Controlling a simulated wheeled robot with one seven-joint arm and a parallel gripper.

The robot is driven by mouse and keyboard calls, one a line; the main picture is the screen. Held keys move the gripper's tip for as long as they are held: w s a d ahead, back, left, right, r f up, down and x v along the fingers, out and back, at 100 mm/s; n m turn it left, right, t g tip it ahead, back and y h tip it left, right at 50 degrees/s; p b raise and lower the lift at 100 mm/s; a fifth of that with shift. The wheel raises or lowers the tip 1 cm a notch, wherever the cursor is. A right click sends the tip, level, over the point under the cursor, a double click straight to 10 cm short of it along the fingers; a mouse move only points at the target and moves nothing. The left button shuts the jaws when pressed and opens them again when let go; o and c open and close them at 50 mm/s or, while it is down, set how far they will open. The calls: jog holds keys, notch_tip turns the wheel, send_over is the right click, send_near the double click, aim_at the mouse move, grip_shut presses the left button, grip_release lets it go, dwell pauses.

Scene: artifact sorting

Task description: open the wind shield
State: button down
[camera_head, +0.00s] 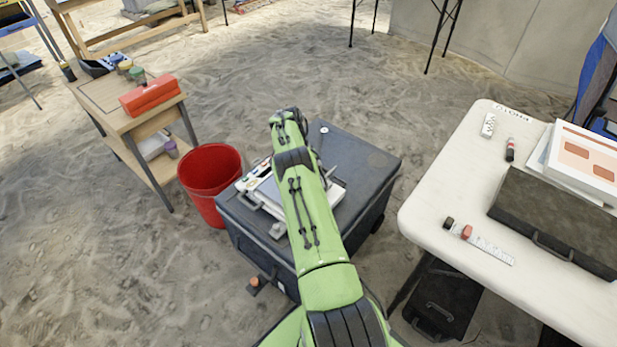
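My green arm reaches forward over a dark grey case (362,160) on the sandy floor. A white, tray-like device (334,194) lies on the case lid, mostly covered by my arm. Its left part shows a pale frame and small coloured items (258,175). I cannot make out for sure which part is the wind shield, or whether it is open or shut. My gripper is hidden behind the far end of the arm, so its fingers and anything in them cannot be seen.
A red bucket (207,178) stands left of the case. Beyond it is a wooden side table (118,120) with a red box (149,95). At right is a white table (440,200) bearing a dark case (560,215). Open sand lies behind the grey case.

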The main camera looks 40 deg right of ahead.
jog(key=shift+w+a+f, duration=0.2)
jog(key=shift+a+f, duration=0.05)
jog(key=shift+f, duration=0.1)
jog(key=c, duration=1.2)
grip_release()
jog(key=shift+w+f, duration=0.1)
jog(key=shift+w, duration=0.1)
jog(key=shift+d, duration=0.1)
jog(key=shift+s+r, duration=0.1)
jog(key=shift+r, duration=0.1)
notch_tip(320, 180, up, 10)
jog(key=p, duration=0.3)
jog(key=shift+f, duration=0.1)
